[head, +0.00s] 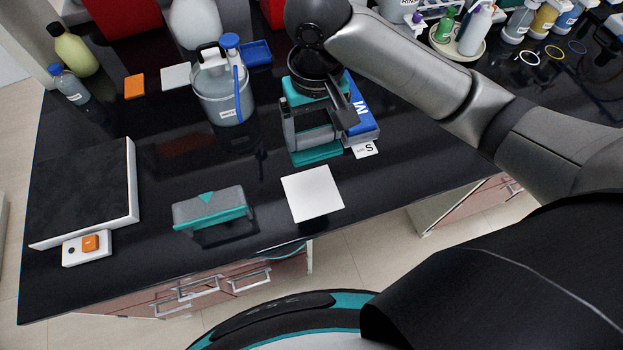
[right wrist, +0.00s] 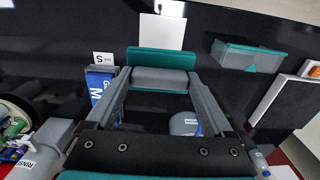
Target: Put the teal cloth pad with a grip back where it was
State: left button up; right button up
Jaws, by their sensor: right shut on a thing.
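The teal cloth pad (head: 318,154) has a grey grip block on top and lies between the fingers of my right gripper (head: 312,138). In the right wrist view the grey block and teal pad (right wrist: 161,78) sit across the fingertips, and the gripper is shut on the grip. The pad is at or just above the black counter; I cannot tell which. Part of it is hidden by the fingers. My left gripper is not in view.
A blue box (head: 361,122) with a white tag stands close beside my right gripper. A white square (head: 312,193) lies in front, and a grey-and-teal block (head: 210,208) front left. A grey bucket (head: 222,98) stands left. A flat dark-topped plate (head: 85,200) lies far left.

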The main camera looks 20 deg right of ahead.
aim_at(312, 151)
jog(key=shift+s+a+r+p, duration=0.15)
jog(key=shift+r+p, duration=0.2)
jog(key=shift+p, duration=0.1)
jog(key=shift+s+a+r+p, duration=0.1)
jog(key=shift+a+r+p, duration=0.05)
jog(key=shift+r+p, duration=0.2)
pick_arm(q)
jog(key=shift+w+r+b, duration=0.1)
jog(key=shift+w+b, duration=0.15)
jog(key=shift+b, duration=1)
pick_arm(e)
notch_tip(312, 151, down, 20)
jog(key=shift+f, duration=0.1)
jog(key=o, duration=0.9)
jog(key=shift+f, duration=0.1)
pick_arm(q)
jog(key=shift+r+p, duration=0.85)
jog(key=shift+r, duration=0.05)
pick_arm(e)
notch_tip(312, 151, up, 12)
jog(key=shift+r, duration=0.15)
